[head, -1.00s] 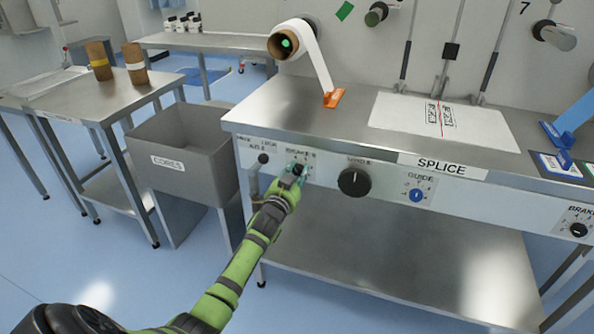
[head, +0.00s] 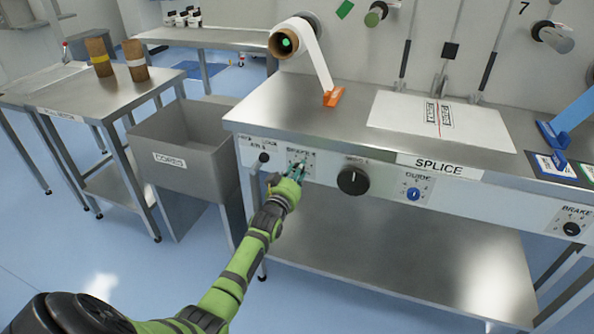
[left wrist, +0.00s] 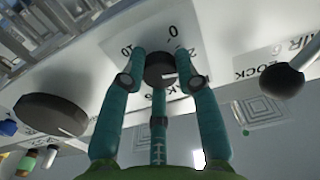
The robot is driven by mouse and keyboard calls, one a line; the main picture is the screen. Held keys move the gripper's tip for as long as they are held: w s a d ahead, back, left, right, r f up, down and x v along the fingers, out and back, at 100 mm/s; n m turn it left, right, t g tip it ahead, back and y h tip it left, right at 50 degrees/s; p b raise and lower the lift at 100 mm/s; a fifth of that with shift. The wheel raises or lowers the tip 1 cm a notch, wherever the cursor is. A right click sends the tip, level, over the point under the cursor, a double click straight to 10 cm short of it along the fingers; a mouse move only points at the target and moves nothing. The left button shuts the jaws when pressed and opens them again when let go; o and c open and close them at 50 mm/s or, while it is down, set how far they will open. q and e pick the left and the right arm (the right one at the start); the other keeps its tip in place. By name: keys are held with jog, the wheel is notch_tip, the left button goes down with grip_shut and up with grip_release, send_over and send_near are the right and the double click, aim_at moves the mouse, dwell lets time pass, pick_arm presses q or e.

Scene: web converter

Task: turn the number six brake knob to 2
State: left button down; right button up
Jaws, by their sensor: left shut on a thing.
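The number six brake knob (left wrist: 160,69) is small, round and black, on the white front panel of the splice bench. In the left wrist view it sits between the fingertips of my left gripper (left wrist: 162,72), with dial figures on the panel around it. My left gripper is shut on the knob, a finger on each side. In the head view my left gripper (head: 296,170) reaches the panel under the brake label and hides most of the knob. I cannot read the knob's pointer. My right gripper is not in view.
A larger black knob (head: 353,180) is to the right on the panel, and a lock knob (head: 264,157) is to the left. A blue guide knob (head: 413,194) and another brake knob (head: 571,229) are farther right. A grey cores bin (head: 190,175) stands left of the bench.

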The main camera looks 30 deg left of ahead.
pick_arm(q)
jog(key=shift+s+f+n, duration=0.1)
jog(key=shift+f+n, duration=0.15)
jog(key=shift+n, duration=0.05)
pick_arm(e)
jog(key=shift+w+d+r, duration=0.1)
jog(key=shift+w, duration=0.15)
pick_arm(q)
jog(key=c, duration=0.9)
grip_release()
jog(key=shift+r, duration=0.1)
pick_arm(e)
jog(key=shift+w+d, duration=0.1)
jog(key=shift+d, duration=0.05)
pick_arm(q)
jog(key=v, duration=1.2)
